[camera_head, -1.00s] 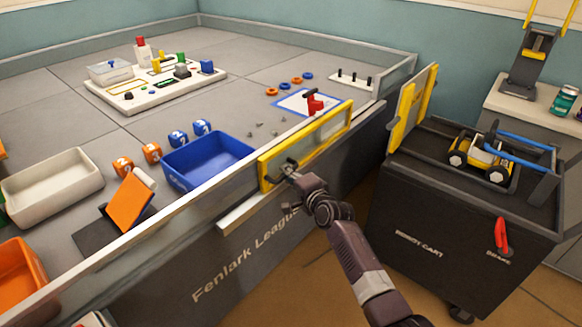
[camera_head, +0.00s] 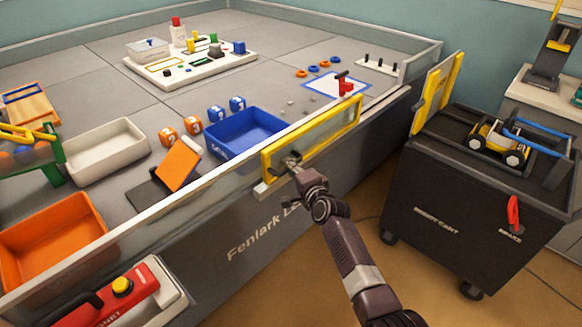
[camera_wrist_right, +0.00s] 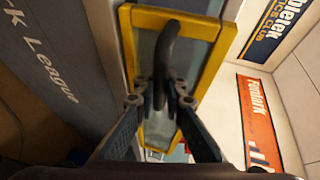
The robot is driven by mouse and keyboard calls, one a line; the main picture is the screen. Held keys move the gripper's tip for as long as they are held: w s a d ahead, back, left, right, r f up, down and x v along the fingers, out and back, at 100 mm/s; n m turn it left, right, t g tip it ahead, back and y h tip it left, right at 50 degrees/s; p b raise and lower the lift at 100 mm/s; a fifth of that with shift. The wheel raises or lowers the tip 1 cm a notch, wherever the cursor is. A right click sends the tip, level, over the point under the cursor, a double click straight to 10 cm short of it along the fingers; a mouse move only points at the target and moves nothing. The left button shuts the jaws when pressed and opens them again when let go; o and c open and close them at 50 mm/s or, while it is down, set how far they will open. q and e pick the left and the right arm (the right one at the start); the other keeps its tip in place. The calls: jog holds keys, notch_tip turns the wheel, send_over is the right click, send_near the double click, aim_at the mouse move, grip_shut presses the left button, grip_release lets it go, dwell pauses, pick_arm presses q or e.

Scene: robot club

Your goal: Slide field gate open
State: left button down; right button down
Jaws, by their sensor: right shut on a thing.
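The field gate (camera_head: 328,130) is a clear panel in a yellow frame, on the front-right wall of the playing field. In the right wrist view the gate (camera_wrist_right: 180,20) shows its dark curved handle (camera_wrist_right: 167,48) between my fingers. My right gripper (camera_head: 293,163) is shut on that handle, near the gate's left end; its fingertips also show in the right wrist view (camera_wrist_right: 160,98). A short bit of white rail (camera_head: 262,189) shows below the gate's left end. My left gripper is not in view.
A dark robot cart (camera_head: 465,215) stands right of the field, with floor between them. Inside the wall near the gate are a blue bin (camera_head: 246,149) and an orange ramp (camera_head: 178,165). A red control box (camera_head: 115,300) is at the lower left.

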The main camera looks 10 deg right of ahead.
jog(key=shift+s+a+f, duration=0.15)
jog(key=shift+a+f, duration=0.1)
jog(key=c, duration=2.3)
grip_release()
jog(key=shift+c, duration=0.2)
jog(key=o, duration=0.4)
jog(key=shift+r, duration=0.2)
jog(key=shift+s, duration=0.15)
jog(key=v, duration=1.1)
jog(key=shift+s+d+r, duration=0.15)
jog(key=shift+s+d, duration=0.05)
jog(key=shift+s, duration=0.15)
